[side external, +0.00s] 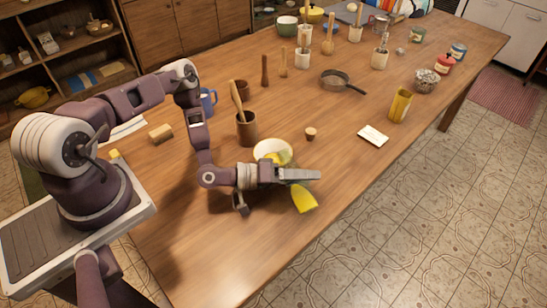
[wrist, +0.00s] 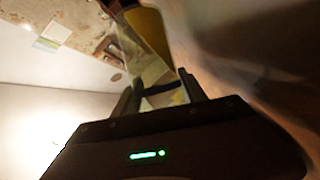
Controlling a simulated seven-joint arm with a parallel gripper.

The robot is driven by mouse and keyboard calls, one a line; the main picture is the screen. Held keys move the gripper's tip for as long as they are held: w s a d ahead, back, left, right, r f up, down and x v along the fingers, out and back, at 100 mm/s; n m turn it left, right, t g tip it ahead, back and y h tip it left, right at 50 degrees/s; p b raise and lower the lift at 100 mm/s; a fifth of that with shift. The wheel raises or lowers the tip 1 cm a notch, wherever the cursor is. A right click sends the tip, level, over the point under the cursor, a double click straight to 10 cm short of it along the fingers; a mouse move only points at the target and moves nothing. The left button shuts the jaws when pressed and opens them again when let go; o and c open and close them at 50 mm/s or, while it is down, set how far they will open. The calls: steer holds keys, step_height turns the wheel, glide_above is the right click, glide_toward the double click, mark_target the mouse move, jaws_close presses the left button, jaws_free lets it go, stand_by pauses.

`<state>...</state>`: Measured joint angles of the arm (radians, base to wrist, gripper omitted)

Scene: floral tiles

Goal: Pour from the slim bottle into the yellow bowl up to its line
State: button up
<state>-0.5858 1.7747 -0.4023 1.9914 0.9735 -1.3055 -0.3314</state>
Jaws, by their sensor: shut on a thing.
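My gripper (side external: 312,175) is shut on the slim bottle (side external: 305,199), low over the near part of the table. The bottle is tilted, with a yellow part sticking out below my fingers; its middle is hidden by them in the side view. In the wrist view, the bottle (wrist: 152,30) shows yellow at the far end and clear nearer my fingers (wrist: 160,92). The bowl (side external: 265,147), pale inside with yellow at its near side, stands just behind my gripper, partly covered. I cannot tell its line, its liquid level or whether anything is flowing.
A brown pot with a wooden utensil (side external: 246,130) stands close behind the bowl. A small brown cup (side external: 310,134), a white card (side external: 373,136) and a yellow container (side external: 400,105) are to the right. A pan (side external: 338,80) lies farther back. The table's near right is clear.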

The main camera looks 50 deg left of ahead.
steer(key=a+r+m+y, duration=0.2)
steer(key=r+m, duration=0.3)
steer(key=shift+w+a+r+y, duration=0.15)
steer(key=shift+w+a+y, duration=0.25)
jaws_close()
steer(key=a+m+y, duration=0.1)
steer(key=a+r+m, duration=0.1)
steer(key=w+a+m+y, duration=0.1)
steer(key=m, duration=0.1)
steer(key=shift+a+r+y, duration=0.3)
steer(key=shift+a+r, duration=0.1)
steer(key=shift+r, duration=0.1)
stand_by(0.5)
steer(key=w+a+r+n+y, duration=0.1)
steer(key=w+a+r, duration=0.1)
steer(key=r, duration=0.9)
steer(key=w+a+r+n+y, duration=0.2)
steer(key=a+r, duration=0.3)
steer(key=r, duration=0.7)
steer(key=shift+w+t+y, duration=0.3)
steer(key=shift+w, duration=0.1)
steer(key=shift+f, duration=0.1)
